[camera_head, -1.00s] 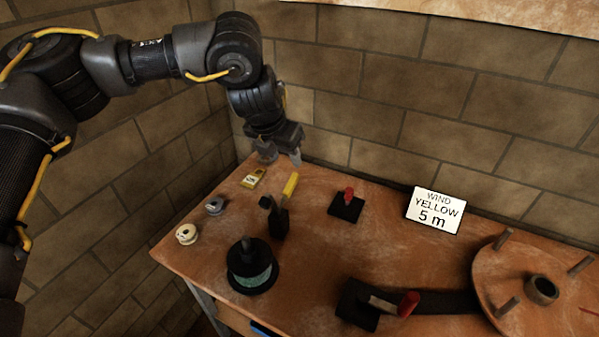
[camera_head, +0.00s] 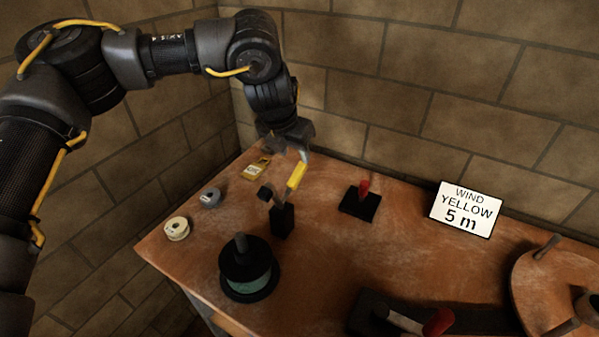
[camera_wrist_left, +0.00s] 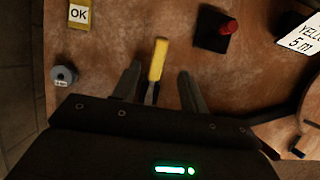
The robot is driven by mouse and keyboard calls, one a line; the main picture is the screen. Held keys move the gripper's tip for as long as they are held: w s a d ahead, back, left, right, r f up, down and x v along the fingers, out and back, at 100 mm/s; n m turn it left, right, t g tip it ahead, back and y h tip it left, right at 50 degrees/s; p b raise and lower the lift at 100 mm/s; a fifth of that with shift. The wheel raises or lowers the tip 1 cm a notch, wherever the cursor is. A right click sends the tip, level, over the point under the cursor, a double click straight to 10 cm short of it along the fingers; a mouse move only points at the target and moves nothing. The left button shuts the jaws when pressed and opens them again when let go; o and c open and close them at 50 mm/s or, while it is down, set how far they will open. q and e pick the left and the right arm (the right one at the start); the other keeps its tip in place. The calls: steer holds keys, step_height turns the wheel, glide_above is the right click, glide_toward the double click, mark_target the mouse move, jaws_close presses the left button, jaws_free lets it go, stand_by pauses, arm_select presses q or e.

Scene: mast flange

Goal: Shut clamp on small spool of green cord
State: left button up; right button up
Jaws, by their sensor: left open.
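The clamp is a black block (camera_head: 282,220) with a tilted yellow handle (camera_head: 297,176), standing beside the spool. The spool of green cord (camera_head: 247,280) has black flanges and a post rising from its middle, at the bench's front left. My left gripper (camera_head: 288,150) is open at the upper end of the yellow handle. In the left wrist view, the yellow handle (camera_wrist_left: 158,60) shows between the two spread fingers of the left gripper (camera_wrist_left: 159,85). Whether a finger touches it, I cannot tell. My right gripper is not in view.
A yellow "OK" tag (camera_head: 257,168), a grey reel (camera_head: 210,197) and a cream reel (camera_head: 177,229) lie at left. A red-handled black block (camera_head: 359,203) and a "WIND YELLOW 5 m" sign (camera_head: 466,209) stand to the right. A large pegged disc (camera_head: 545,290) is at far right.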

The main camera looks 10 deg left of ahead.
mark_target(299, 168)
arm_select(q)
steer(key=b+x, duration=0.3)
steer(key=x, duration=0.4)
steer(key=shift+a+f, duration=0.1)
steer(key=shift+w+f+b, duration=0.15)
steer(key=shift+f+b, duration=0.15)
steer(key=shift+f, duration=0.05)
steer(key=shift+w+f, duration=0.2)
steer(key=shift+f, duration=0.2)
steer(key=c, duration=0.8)
jaws_close()
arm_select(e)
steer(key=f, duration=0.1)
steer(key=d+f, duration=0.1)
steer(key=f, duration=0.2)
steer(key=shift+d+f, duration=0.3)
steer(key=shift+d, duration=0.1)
